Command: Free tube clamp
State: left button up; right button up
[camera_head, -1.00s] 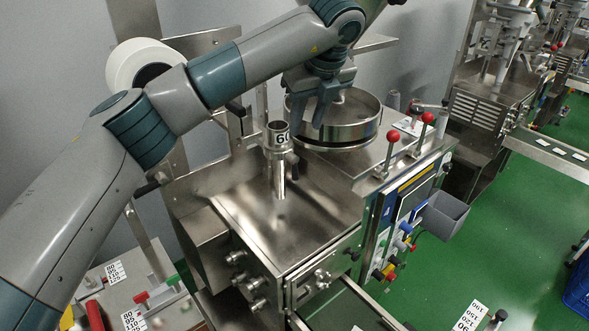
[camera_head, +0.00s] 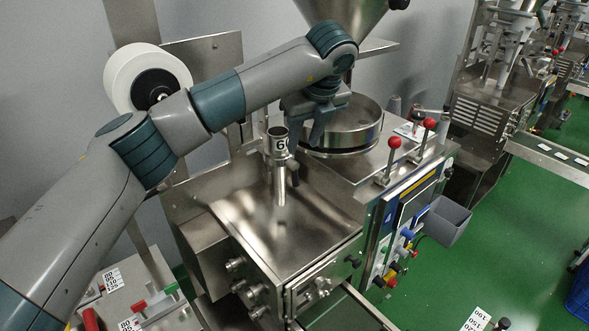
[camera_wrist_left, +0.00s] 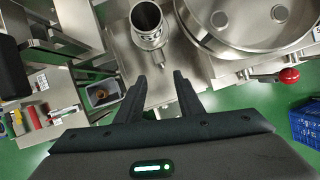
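The steel forming tube (camera_head: 279,143), marked with a 60, stands upright on the machine's steel top. In the left wrist view its round mouth (camera_wrist_left: 147,18) is open at the top. A clamp (camera_head: 292,168) with a small handle sits on the tube's right side; in the left wrist view the clamp (camera_wrist_left: 158,56) lies just beyond my fingertips. My left gripper (camera_head: 307,133) hangs just right of the tube, with its fingers down. In the left wrist view my left gripper (camera_wrist_left: 160,82) is open and empty. Contact with the clamp cannot be told. My right gripper is out of view.
A round steel bowl (camera_head: 345,145) stands right behind my left gripper. Two red-knobbed levers (camera_head: 395,143) rise at the right, above the control panel (camera_head: 412,207) and grey bin (camera_head: 446,220). A white film roll (camera_head: 148,72) hangs behind my left arm. The front steel top (camera_head: 300,225) is clear.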

aim_at(296, 167)
pick_arm(q)
jog(key=p+x, duration=0.6)
jog(key=x, duration=0.6)
jog(key=shift+w+a+f, duration=0.1)
jog(key=shift+w+f, duration=0.05)
jog(key=shift+f, duration=0.1)
jog(key=shift+x, duration=0.8)
grip_shut()
